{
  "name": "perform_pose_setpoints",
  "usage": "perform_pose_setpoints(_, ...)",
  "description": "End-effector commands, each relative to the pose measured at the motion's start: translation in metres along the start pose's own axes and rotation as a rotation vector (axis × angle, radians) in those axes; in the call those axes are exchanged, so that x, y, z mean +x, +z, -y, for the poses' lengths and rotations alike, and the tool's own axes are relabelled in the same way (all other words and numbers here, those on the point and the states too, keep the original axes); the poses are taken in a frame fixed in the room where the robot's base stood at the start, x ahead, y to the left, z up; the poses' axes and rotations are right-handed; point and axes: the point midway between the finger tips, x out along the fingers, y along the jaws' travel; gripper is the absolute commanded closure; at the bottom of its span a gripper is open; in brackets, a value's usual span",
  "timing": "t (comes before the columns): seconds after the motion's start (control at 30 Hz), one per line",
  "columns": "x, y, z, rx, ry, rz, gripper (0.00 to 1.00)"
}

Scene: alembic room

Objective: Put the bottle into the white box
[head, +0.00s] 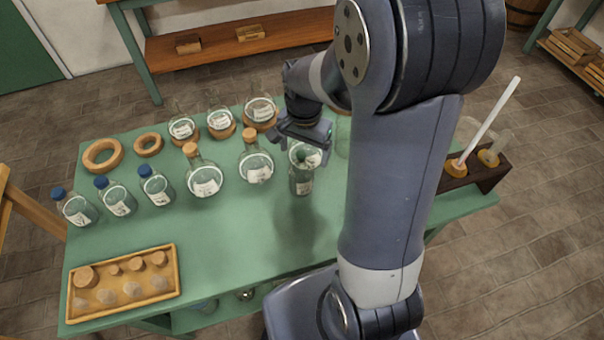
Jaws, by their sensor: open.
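My gripper (302,146) points down above the green table, with its jaws open. Just below it stands a small greenish bottle (301,182) with a dark top, upright on the table. The jaws are close to the bottle's top; I cannot tell whether they touch it. Several other bottles stand on the table, so I cannot tell for sure which one the task means. They include blue-capped bottles (119,202) at the left and round cork-stoppered flasks (205,183) in the middle. I see no white box; my arm hides part of the table's right side.
Round flasks on cork rings (220,122) line the back of the green table (215,245). Empty cork rings (103,154) lie at the back left. A wooden tray of stoppers (124,282) is at the front left. A dark rack (478,172) stands at the right. The front middle is clear.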

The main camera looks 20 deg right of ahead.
Motion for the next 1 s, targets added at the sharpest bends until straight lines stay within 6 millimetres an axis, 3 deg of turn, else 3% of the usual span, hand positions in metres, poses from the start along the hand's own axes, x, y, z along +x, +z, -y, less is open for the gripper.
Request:
perform_pose_setpoints(0.6,0.061,0.003,0.007,0.002,0.001,0.003,0.13)
perform_pose_setpoints(0.9,0.066,0.003,0.008,0.002,-0.001,0.001,0.13)
perform_pose_setpoints(1.0,0.066,0.003,0.008,0.002,-0.001,0.001,0.21)
